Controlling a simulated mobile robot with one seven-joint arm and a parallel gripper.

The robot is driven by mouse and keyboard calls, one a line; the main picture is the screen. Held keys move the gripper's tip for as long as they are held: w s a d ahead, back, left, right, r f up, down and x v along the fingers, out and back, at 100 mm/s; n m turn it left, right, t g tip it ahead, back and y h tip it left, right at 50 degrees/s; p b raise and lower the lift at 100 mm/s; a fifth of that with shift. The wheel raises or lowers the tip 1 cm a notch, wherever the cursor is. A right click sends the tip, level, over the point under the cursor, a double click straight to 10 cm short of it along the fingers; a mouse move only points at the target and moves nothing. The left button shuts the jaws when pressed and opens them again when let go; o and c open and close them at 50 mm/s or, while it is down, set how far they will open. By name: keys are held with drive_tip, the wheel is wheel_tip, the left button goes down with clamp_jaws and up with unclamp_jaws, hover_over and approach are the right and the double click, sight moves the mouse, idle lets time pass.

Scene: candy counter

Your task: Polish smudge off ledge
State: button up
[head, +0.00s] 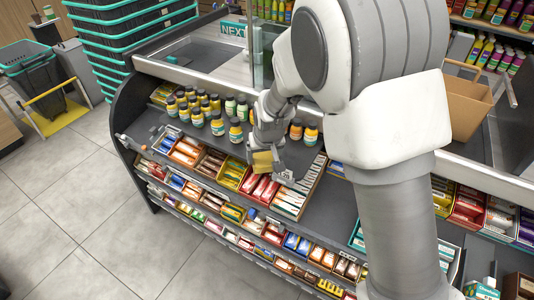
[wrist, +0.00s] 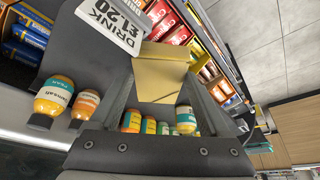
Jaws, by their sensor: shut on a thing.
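In the wrist view the cloth (wrist: 160,78) sticks out past the fingertips of my gripper (wrist: 160,100). The dark grey ledge (head: 146,124) holds small yellow-and-orange bottles and runs above the candy rows; it also shows in the wrist view (wrist: 85,65). I cannot make out a smudge; the cloth and gripper hide part of the ledge. I cannot tell whether the cloth touches the ledge.
Juice bottles (head: 236,131) stand close left of my gripper, and more bottles (head: 311,134) stand to its right. A "DRINK £1.20" sign (wrist: 112,22) is near the cloth. Candy boxes (head: 264,188) line the shelf in front. Tiled floor (head: 110,220) is open at the left.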

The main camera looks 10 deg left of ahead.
drive_tip(key=shift+w+d, duration=0.7)
drive_tip(key=shift+w+d+f+b, duration=0.1)
drive_tip(key=shift+w+d+b, duration=0.3)
drive_tip(key=shift+b, duration=0.1)
drive_tip(key=shift+s+a+p, duration=0.3)
drive_tip(key=shift+s+a, duration=0.8)
drive_tip(key=shift+w+d+b, duration=0.35)
drive_tip(key=shift+w+d, duration=0.8)
drive_tip(key=shift+r+p, duration=1)
drive_tip(key=shift+r, duration=0.65)
